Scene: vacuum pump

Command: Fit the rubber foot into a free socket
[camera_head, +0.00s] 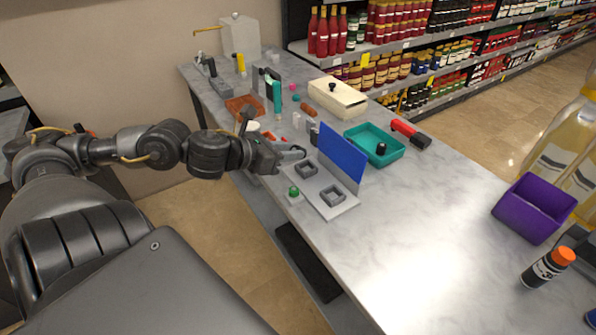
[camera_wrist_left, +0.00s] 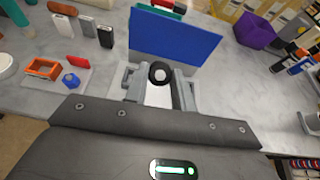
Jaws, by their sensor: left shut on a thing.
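My left gripper (camera_head: 298,154) is shut just above the back left edge of a light grey plate. In the left wrist view my left gripper (camera_wrist_left: 160,80) holds a small black round rubber foot (camera_wrist_left: 160,72) with a pale centre between its fingertips. The foot cannot be made out clearly in the head view. The plate (camera_head: 318,185) has two square grey sockets, a back one (camera_head: 306,169) and a front one (camera_head: 333,195); both look empty. The gripper is near the back socket, apart from the front one. My right gripper is not in view.
A blue panel (camera_head: 342,157) stands upright along the plate's right side. A green button (camera_head: 294,191) is at its left edge. A teal tray (camera_head: 361,134) holds a black knob-like piece (camera_head: 381,148). A purple bin (camera_head: 533,208) stands far right. The table's middle is clear.

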